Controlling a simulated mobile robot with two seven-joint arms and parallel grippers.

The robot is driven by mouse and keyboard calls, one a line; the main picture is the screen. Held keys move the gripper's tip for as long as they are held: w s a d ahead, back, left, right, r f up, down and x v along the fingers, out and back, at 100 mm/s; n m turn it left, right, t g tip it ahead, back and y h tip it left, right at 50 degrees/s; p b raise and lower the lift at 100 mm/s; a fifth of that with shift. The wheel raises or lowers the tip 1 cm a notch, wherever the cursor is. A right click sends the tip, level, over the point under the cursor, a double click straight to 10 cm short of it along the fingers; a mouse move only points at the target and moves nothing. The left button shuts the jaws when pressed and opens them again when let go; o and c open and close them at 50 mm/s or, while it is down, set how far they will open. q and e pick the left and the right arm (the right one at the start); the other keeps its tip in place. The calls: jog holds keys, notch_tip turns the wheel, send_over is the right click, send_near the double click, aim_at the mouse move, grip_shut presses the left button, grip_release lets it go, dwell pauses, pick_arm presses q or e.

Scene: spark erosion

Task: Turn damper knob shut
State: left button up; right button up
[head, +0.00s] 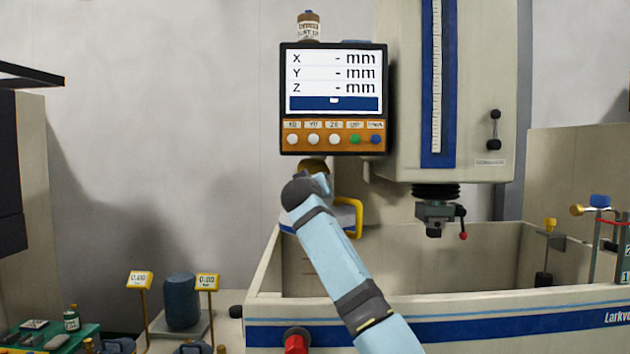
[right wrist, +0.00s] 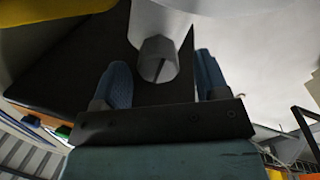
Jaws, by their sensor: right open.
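A grey round knob (right wrist: 157,60) with a dark slot line across its face shows in the right wrist view, apparently the damper knob. It lies between the two blue fingers of my right gripper (right wrist: 163,82), with visible gaps at both sides in that view. The fingers are apart and empty; how deep the knob sits between them I cannot tell. In the head view my right arm reaches up to just below the display (head: 334,78). Its fingers and the knob are hidden there. My left gripper is not in view.
A dark panel (right wrist: 90,60) lies around the knob. A yellow handle (head: 352,216) is close to my right wrist. The machine head (head: 445,90) hangs right of the display, above the tank (head: 450,255). A brown bottle (head: 309,26) stands on the display.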

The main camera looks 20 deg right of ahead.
jog(key=x, duration=0.2)
jog(key=shift+w+d+r+p, duration=0.2)
jog(key=shift+w+p, duration=0.05)
jog(key=shift+p, duration=0.1)
jog(key=shift+w+f, duration=0.1)
jog(key=shift+w, duration=0.15)
jog(key=c, duration=0.9)
jog(key=shift+c, duration=0.2)
